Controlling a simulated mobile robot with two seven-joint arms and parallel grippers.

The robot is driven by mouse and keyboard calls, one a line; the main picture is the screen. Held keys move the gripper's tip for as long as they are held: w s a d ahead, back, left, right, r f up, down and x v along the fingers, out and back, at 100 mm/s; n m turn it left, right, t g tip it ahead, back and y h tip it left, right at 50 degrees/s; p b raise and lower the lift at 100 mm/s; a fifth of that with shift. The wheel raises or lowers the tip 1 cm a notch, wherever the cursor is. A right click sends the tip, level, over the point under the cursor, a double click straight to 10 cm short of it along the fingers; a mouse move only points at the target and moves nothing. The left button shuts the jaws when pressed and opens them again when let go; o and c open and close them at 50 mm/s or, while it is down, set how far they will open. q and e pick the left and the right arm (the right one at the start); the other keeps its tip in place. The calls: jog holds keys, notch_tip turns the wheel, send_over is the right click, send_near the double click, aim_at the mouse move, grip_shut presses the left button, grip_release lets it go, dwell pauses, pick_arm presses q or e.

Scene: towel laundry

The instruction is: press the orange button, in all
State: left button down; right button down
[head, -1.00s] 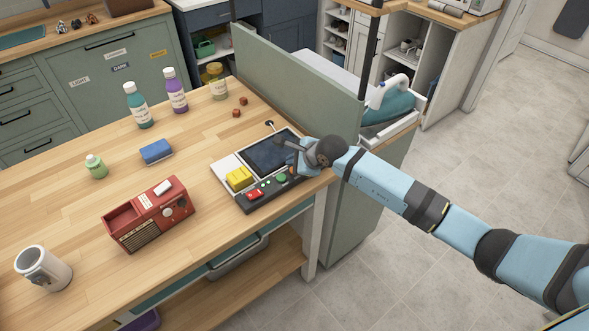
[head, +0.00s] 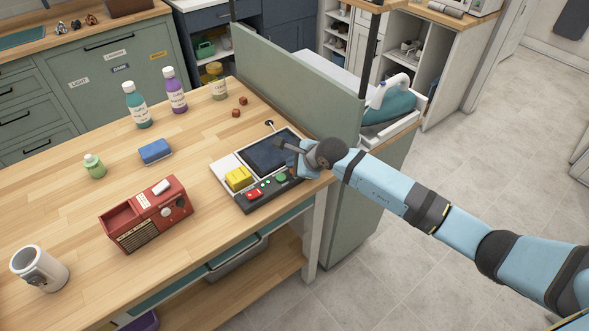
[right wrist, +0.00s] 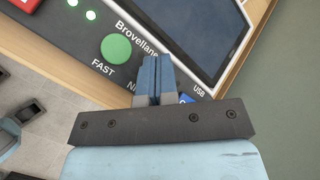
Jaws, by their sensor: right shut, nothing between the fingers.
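A control device (head: 222,170) with a dark screen (head: 268,152) lies at the table's right end. Its front strip bears a red button (head: 254,194) and a round green button (head: 281,178). The green button, marked FAST, shows large in the right wrist view (right wrist: 116,49). I cannot make out an orange button in either view. My right gripper (head: 293,168) is over the device's right front part. In the right wrist view its blue fingers (right wrist: 153,72) are together and empty, just right of the green button, partly covering the strip and a small blue mark (right wrist: 186,98).
A yellow block-like part (head: 239,178) sits on the device's left. A red radio-like box (head: 150,222), a blue block (head: 155,151), a mug (head: 40,268) and several bottles (head: 138,106) stand on the table. A green partition (head: 295,85) rises behind the device.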

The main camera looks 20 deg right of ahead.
jog(key=shift+f, duration=0.2)
jog(key=shift+r, duration=0.85)
jog(key=shift+r+p, duration=1.55)
jog(key=shift+r, duration=1)
